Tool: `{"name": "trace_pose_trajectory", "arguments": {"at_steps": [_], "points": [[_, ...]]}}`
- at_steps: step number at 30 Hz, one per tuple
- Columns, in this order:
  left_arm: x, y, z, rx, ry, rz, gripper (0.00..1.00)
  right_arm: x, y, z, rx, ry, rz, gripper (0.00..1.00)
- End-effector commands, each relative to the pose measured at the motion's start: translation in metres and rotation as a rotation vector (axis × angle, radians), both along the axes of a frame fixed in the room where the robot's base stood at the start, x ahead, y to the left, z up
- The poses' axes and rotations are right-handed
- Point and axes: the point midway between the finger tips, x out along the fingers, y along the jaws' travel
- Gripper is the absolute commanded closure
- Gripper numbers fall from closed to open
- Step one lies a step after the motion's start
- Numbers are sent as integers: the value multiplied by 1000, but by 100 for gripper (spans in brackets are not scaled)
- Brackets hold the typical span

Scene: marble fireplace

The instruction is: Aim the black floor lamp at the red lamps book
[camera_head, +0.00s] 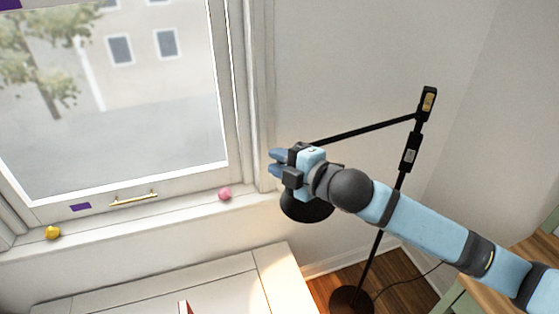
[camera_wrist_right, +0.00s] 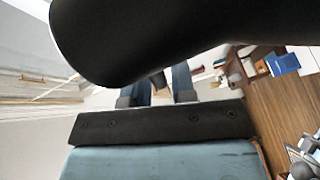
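The black floor lamp stands in the head view, with its upright pole (camera_head: 376,258), a slanting boom (camera_head: 365,129) and a dark shade (camera_head: 307,208) hanging low at the boom's left end. My right gripper (camera_head: 275,162) is beside the shade and partly covers it and the boom's end. Its blue fingers point left and are apart. In the right wrist view the black shade (camera_wrist_right: 150,40) fills the top, close to the spread fingers (camera_wrist_right: 166,85); I cannot tell whether they touch it. A red and white edge, probably the red lamps book (camera_head: 184,307), shows at the bottom. My left gripper is out of view.
A window with a white sill is at left, holding a yellow object (camera_head: 53,233) and a pink ball (camera_head: 224,194). A white surface (camera_head: 245,285) lies below. The lamp's round base (camera_head: 350,300) stands on the wood floor; a wooden-topped cabinet (camera_head: 540,250) is at right.

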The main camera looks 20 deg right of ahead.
Motion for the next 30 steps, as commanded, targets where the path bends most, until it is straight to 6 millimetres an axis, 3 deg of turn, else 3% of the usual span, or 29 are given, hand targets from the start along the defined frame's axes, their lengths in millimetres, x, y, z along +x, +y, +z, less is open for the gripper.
{"name": "trace_pose_trajectory", "arguments": {"at_steps": [1, 3, 17, 30], "points": [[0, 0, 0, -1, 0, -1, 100, 0, 0, 0, 0, 0, 0, 87], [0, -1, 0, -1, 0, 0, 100, 0, 0, 0, 0, 0, 0, 100], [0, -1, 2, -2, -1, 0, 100, 0, -1, 5, 65, 11, -1, 100], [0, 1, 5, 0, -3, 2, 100, 1, -8, 24, 367, 57, 0, 100]]}}
